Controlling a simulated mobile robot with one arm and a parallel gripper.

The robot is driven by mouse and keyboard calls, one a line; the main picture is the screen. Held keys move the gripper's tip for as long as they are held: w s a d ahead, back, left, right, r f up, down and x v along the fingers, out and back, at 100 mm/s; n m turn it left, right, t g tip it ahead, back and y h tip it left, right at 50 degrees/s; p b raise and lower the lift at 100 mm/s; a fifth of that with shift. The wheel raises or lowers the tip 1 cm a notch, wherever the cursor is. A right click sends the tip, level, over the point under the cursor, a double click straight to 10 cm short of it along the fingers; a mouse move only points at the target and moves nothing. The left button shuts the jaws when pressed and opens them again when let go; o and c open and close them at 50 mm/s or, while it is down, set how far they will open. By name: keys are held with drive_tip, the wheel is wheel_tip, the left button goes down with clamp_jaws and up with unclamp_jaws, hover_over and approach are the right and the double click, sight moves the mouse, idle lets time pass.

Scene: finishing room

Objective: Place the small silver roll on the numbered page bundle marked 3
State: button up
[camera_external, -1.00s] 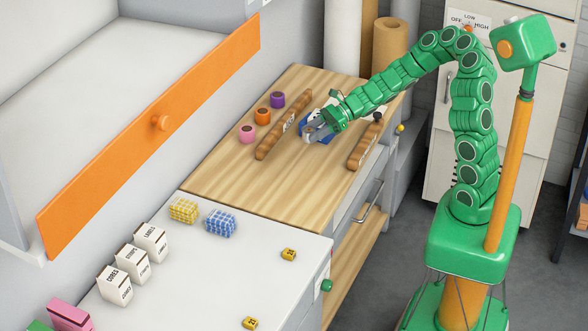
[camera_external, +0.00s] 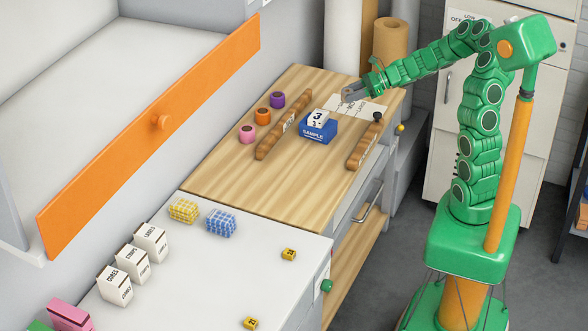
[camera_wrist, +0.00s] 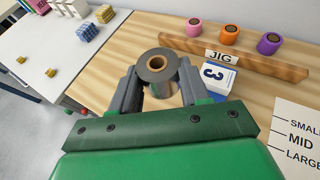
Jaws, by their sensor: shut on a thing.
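The small silver roll (camera_wrist: 157,68) has a brown core and stands upright between my gripper's fingers in the wrist view. My gripper (camera_wrist: 157,88) is shut on it. In the external view my gripper (camera_external: 350,95) hangs above the back right of the wooden bench, and the roll is hard to make out there. The white page bundle marked 3 (camera_external: 318,118) lies on a blue block labelled SAMPLE (camera_external: 318,132), left of and nearer than my gripper. The bundle (camera_wrist: 216,76) also shows right of the roll in the wrist view. Nothing rests on it.
A wooden JIG bar (camera_external: 284,124) lies left of the block, another bar (camera_external: 364,146) right of it. A sheet reading SMALL, MID, LARGE (camera_external: 366,109) lies behind. Pink (camera_external: 247,134), orange (camera_external: 263,116) and purple (camera_external: 277,100) rolls stand left. The bench front is clear.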

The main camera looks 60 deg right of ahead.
drive_tip(key=shift+d, duration=0.3)
drive_tip(key=shift+w+d+f, duration=0.1)
drive_tip(key=shift+w+f, duration=0.05)
drive_tip(key=shift+w, duration=0.1)
drive_tip(key=w+d+f, duration=0.3)
drive_tip(key=w+f, duration=0.1)
drive_tip(key=w, duration=0.4)
hover_over(323, 115)
drive_tip(key=f, duration=0.4)
drive_tip(key=shift+s+f, duration=0.25)
drive_tip(key=shift+f, duration=0.15)
drive_tip(key=shift+w+d+f, duration=0.1)
drive_tip(key=shift+w+f, duration=0.15)
drive_tip(key=shift+f, duration=1.65)
drive_tip(key=shift+f, duration=0.1)
drive_tip(key=o, duration=1.1)
drive_tip(key=shift+c, duration=0.2)
